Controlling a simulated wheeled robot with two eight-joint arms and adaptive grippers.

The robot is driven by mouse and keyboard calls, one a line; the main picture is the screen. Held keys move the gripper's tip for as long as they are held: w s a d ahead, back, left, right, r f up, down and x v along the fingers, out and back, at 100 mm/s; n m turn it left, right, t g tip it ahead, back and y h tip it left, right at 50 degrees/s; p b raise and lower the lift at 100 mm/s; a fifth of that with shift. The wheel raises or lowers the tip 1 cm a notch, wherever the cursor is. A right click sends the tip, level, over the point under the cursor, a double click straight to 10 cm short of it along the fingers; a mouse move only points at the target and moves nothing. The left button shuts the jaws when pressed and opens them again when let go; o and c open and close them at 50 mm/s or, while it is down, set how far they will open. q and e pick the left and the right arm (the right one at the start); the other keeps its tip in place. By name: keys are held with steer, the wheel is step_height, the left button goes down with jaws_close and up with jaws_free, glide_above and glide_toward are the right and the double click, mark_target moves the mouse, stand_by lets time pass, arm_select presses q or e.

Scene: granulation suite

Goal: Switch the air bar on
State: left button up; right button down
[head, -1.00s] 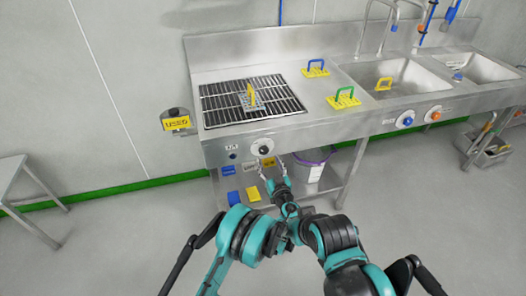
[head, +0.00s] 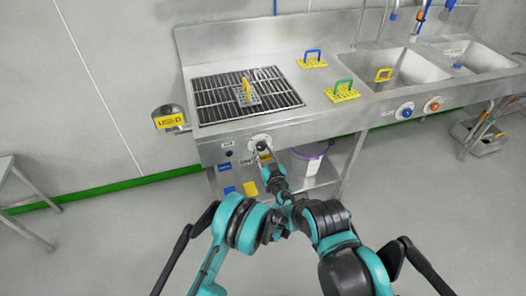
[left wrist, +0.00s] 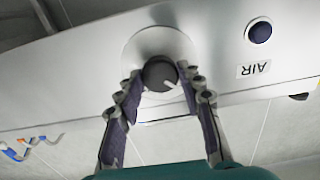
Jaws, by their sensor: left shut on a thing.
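The dark round knob (left wrist: 158,74) sits on a pale round plate on the steel front panel (head: 330,130). In the left wrist view a light mark on the knob points toward the lower right. My left gripper (left wrist: 160,88) is closed with one finger on each side of the knob. In the head view my left gripper (head: 264,152) hides most of the knob. An AIR label (left wrist: 253,69), upside down in the wrist view, and a dark blue button (left wrist: 259,31) are beside the knob. My right gripper is not in view.
A black grate (head: 215,100) with a yellow-handled block (head: 246,92) is above the knob. Blue (head: 312,59) and green (head: 342,92) handled yellow blocks stand right of it. A USED holder (head: 169,120) juts out at left. A white bucket (head: 308,162) is underneath.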

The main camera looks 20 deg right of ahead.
arm_select(q)
steer(key=shift+m, duration=0.3)
steer(key=m, duration=1.3)
steer(key=shift+m, duration=2.1)
steer(key=o, duration=1.2)
steer(key=shift+c, duration=0.2)
